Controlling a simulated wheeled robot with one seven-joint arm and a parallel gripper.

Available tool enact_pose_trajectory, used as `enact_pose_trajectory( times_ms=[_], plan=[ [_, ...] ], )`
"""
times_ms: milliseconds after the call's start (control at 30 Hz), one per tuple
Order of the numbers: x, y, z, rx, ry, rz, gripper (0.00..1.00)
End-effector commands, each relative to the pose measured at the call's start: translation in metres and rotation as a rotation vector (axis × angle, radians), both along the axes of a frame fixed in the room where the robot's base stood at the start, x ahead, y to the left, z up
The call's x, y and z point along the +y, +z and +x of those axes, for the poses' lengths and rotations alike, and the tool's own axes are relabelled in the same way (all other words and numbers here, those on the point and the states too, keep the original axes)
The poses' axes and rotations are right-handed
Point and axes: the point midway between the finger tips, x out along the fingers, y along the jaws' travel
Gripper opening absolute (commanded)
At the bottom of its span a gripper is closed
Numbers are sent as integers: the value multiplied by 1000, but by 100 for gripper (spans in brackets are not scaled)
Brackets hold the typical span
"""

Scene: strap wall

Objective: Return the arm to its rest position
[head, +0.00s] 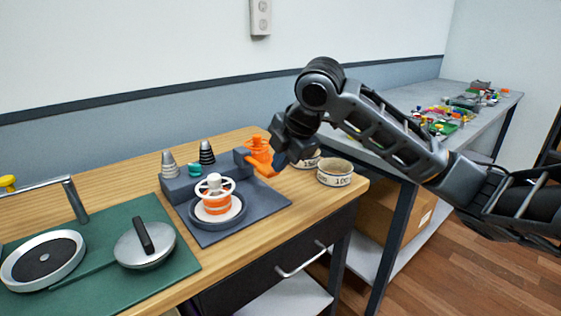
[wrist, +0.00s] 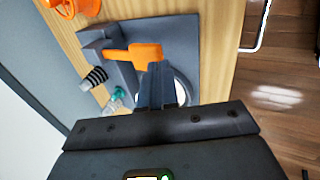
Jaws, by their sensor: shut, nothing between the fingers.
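My arm reaches in from the right in the head view, bent at a raised elbow. My gripper (head: 284,160) points down over the right part of the wooden bench, close to an orange piece (head: 258,153) at the grey stand's right end. In the wrist view the fingers (wrist: 157,76) are together with nothing between them. An orange bar (wrist: 135,55) lies just beyond them there; I cannot tell whether they touch it. The gripper body hides much of the lower wrist view.
A grey mat (head: 264,205) holds a white-and-orange spool (head: 214,200) and a stand with striped cones (head: 207,152). Round containers (head: 335,173) stand right of my gripper. A green mat (head: 185,262) with a round-lidded tool lies left. A cluttered side table (head: 420,92) stands behind my arm.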

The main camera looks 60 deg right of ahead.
Motion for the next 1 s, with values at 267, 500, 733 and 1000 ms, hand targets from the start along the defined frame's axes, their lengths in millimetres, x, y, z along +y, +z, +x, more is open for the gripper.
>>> enact_pose_trajectory(
  times_ms=[267,500,733,1000],
  plan=[
    [0,0,0,0,0,0,0],
    [3,0,2,-8,1,6,0],
    [60,5,39,-176,12,162,0],
    [164,26,84,-481,-41,529,0]
  ],
)
